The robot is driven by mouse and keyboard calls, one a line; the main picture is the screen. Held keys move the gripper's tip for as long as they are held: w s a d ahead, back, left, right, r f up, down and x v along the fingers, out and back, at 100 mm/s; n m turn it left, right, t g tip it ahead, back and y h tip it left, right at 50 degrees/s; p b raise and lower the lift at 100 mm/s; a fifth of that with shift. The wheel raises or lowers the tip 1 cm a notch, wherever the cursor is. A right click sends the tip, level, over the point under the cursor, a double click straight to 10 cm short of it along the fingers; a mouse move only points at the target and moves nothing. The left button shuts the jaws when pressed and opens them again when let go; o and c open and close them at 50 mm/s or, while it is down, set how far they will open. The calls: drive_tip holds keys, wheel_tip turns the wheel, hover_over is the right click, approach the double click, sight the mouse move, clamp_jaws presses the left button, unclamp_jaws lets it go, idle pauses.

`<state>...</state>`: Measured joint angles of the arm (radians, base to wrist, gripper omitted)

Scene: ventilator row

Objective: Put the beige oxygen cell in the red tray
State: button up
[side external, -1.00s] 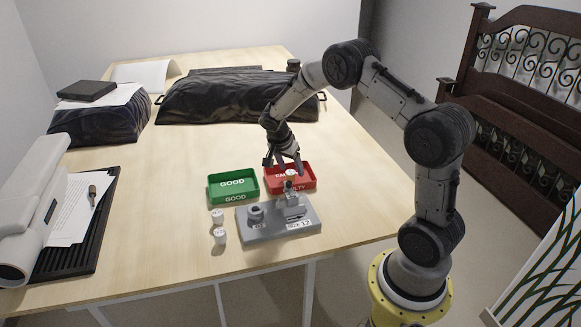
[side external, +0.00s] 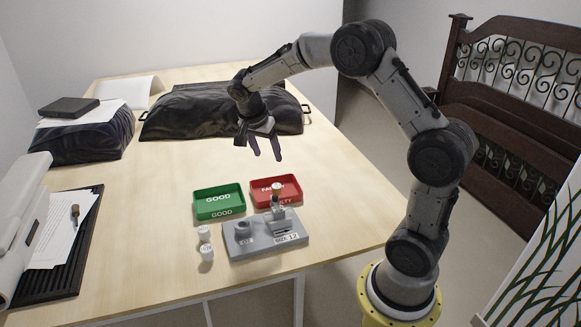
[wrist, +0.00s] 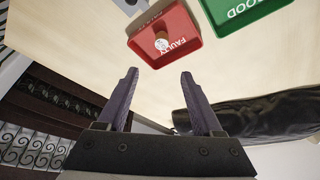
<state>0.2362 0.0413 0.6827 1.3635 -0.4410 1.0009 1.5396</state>
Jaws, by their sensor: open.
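The beige oxygen cell (side external: 277,187) is a small cylinder with a tan body and a pale end. In the wrist view the cell (wrist: 162,42) is inside the red tray (wrist: 184,49), by the FAULTY lettering. In the side view the red tray (side external: 293,184) stands right of the green one, partly hidden by the grey fixture. My gripper (side external: 266,151) is open and empty, raised above and behind the trays. In the wrist view nothing is between its fingers (wrist: 159,76).
The green GOOD tray (side external: 201,211) is beside the red tray. A grey test fixture (side external: 240,250) stands in front. Two white cells (side external: 206,253) (side external: 204,233) stand left of it. A black covered bulk (side external: 205,120) lies behind.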

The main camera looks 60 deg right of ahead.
drive_tip(key=s+a+r+n+t+y, duration=0.2)
drive_tip(key=s+a+r+n+t, duration=0.1)
drive_tip(key=s+a+r+n, duration=0.6)
drive_tip(key=s+a+n+t+y, duration=0.1)
drive_tip(key=s+a+n, duration=0.3)
drive_tip(key=s, duration=0.3)
drive_tip(key=s+a+n+t+y, duration=0.1)
drive_tip(key=s+a+n, duration=0.3)
drive_tip(key=s, duration=0.4)
drive_tip(key=shift+s+a+n+t, duration=0.2)
drive_tip(key=shift+a+n+t, duration=0.1)
drive_tip(key=shift+a+n, duration=0.15)
